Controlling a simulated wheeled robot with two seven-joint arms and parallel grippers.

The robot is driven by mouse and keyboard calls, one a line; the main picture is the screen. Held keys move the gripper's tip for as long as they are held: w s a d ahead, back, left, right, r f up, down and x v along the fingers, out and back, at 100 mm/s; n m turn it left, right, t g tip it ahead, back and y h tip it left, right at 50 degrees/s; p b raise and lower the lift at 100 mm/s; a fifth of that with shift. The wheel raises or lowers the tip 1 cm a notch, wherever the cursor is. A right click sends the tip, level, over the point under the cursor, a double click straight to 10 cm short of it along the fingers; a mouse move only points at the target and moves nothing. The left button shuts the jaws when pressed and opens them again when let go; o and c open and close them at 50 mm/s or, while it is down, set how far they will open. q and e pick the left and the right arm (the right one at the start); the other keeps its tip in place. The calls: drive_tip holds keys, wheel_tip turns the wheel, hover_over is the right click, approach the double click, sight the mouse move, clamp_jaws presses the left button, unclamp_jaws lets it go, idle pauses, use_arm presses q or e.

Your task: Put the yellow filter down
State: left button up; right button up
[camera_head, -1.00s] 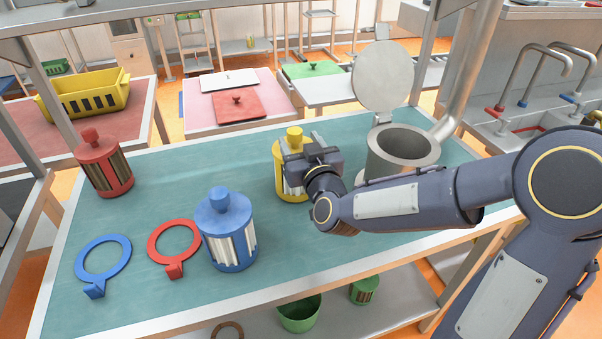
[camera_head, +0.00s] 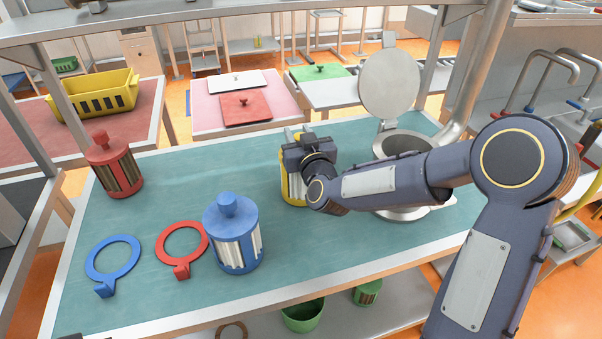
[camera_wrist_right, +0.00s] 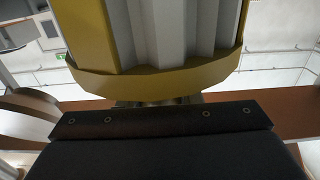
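The yellow filter (camera_head: 291,190) is upright at the middle of the teal table, apparently standing on it. My right gripper (camera_head: 308,150) is in front of its upper part and hides much of it. In the right wrist view, the filter's yellow rim (camera_wrist_right: 155,82) and grey ribs are very close above the dark gripper body. The fingers are hidden, so I cannot tell whether they grip the filter. My left gripper is not recognizable in view.
A blue filter (camera_head: 233,240), red ring (camera_head: 160,247) and blue ring (camera_head: 90,270) are on the table at the front left. A red filter (camera_head: 118,172) stands at the back left. A metal housing (camera_head: 390,144) with raised lid (camera_head: 390,82) is behind my right arm.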

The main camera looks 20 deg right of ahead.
clamp_jaws()
drive_tip(key=shift+r, duration=0.1)
